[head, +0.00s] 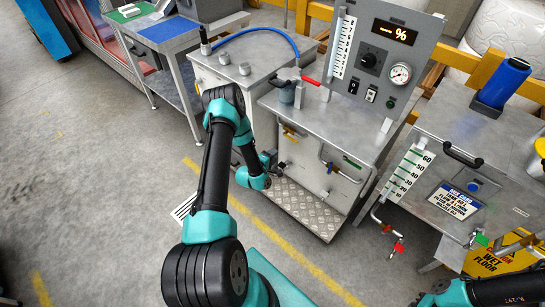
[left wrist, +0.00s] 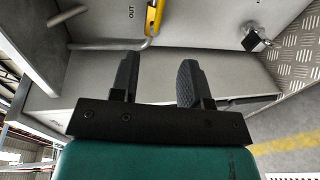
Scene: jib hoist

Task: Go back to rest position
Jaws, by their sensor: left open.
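My left gripper (head: 270,160) is low in front of the grey cabinet under the steel bench, small and partly dark in the head view. In the left wrist view the two black fingers of the left gripper (left wrist: 158,66) are apart, with nothing between them. Beyond them are a grey cabinet panel (left wrist: 205,22) and a yellow handle (left wrist: 155,16) by the word OUT. My right arm shows at the lower right of the head view; whether its gripper is open or shut cannot be made out.
The steel bench (head: 345,125) carries a control panel (head: 378,62) with a gauge and a red-handled device (head: 298,78). Pipes and valves stick out of the cabinet front. A checker-plate step (head: 310,210) lies below. A blue roll (head: 503,82) stands at the right. The floor at left is clear.

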